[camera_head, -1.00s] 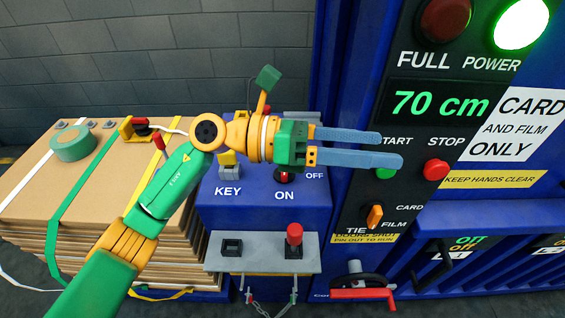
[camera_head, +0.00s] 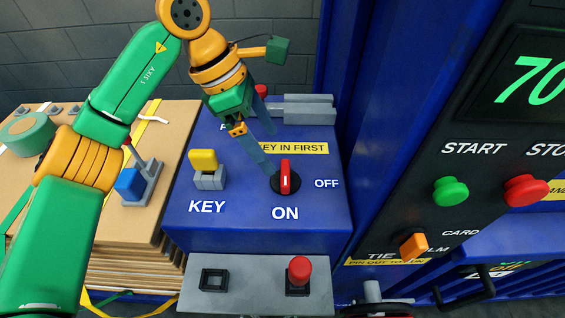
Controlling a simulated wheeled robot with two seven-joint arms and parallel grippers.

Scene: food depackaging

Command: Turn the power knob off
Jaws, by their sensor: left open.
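The power knob (camera_head: 285,178) is a red bar on a black round base, on top of the blue control box (camera_head: 325,215). Its bar lies in line with the ON label (camera_head: 285,213); the OFF label (camera_head: 326,183) is to its right. My left gripper (camera_head: 273,151) is open and empty, its blue-grey fingers pointing down toward the knob. The nearer fingertip is close to the knob's left side; I cannot tell whether it touches. The other finger is farther back. My right gripper is not in view.
A yellow key (camera_head: 203,162) stands in a grey holder left of the knob. A red-capped peg (camera_head: 299,272) stands on the grey shelf (camera_head: 250,285) in front. A machine panel (camera_head: 490,175) with START and STOP buttons rises at the right. Stacked cardboard (camera_head: 155,190) lies left.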

